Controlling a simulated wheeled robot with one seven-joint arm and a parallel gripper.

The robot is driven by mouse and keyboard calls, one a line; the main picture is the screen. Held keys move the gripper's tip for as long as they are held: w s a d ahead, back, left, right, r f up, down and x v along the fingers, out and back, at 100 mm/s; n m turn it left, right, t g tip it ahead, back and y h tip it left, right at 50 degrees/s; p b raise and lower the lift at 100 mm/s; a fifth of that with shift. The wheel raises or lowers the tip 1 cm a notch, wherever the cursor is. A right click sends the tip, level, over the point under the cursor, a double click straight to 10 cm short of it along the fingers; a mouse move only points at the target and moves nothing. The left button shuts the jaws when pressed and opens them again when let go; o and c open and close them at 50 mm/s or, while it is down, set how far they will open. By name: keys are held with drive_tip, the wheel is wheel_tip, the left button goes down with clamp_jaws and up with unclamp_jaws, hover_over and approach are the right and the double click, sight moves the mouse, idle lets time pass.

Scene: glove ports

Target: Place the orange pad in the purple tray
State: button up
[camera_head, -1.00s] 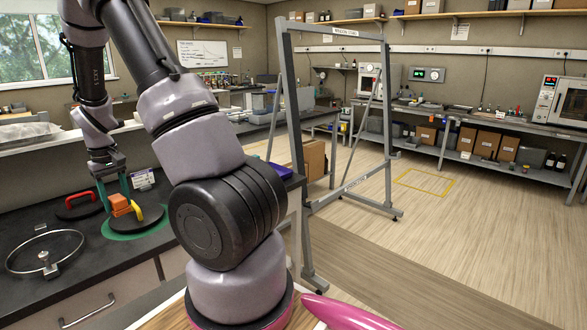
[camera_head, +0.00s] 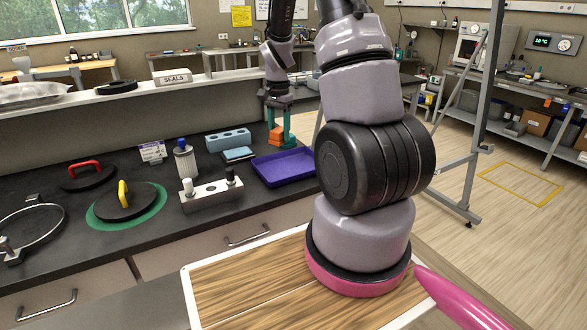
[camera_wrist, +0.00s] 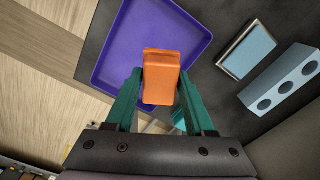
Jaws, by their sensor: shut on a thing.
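The orange pad (camera_wrist: 160,75) is held between the green fingers of my gripper (camera_wrist: 160,88) in the wrist view. In the head view the pad (camera_head: 276,134) shows at the fingertips of my gripper (camera_head: 280,128), above the counter near the back edge of the tray. The purple tray (camera_head: 262,172) lies flat on the dark counter and looks empty. In the wrist view the tray (camera_wrist: 110,70) is beneath and beyond the pad, which covers part of it. I cannot tell the exact height of the pad above the tray.
Left of the tray are a blue block with holes (camera_head: 228,140), a small blue-topped box (camera_head: 238,154), a metal fixture (camera_head: 211,194) and a filter cylinder (camera_head: 185,160). Lids with yellow (camera_head: 124,200) and red (camera_head: 88,175) handles lie further left. A shelf ledge runs behind.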

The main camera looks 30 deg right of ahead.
sight(290, 169)
drive_tip(key=d+f+m, duration=0.1)
drive_tip(key=f+m, duration=0.1)
drive_tip(key=f, duration=0.1)
drive_tip(key=s+d+f+m, duration=0.1)
drive_tip(key=f, duration=0.2)
drive_tip(key=f+m, duration=0.2)
drive_tip(key=f, duration=0.1)
drive_tip(key=shift+s+d+f+m, duration=0.25)
drive_tip(key=shift+d+f+m, duration=0.05)
drive_tip(key=shift+d+f, duration=0.1)
drive_tip(key=shift+f, duration=0.1)
drive_tip(key=o, duration=1.2)
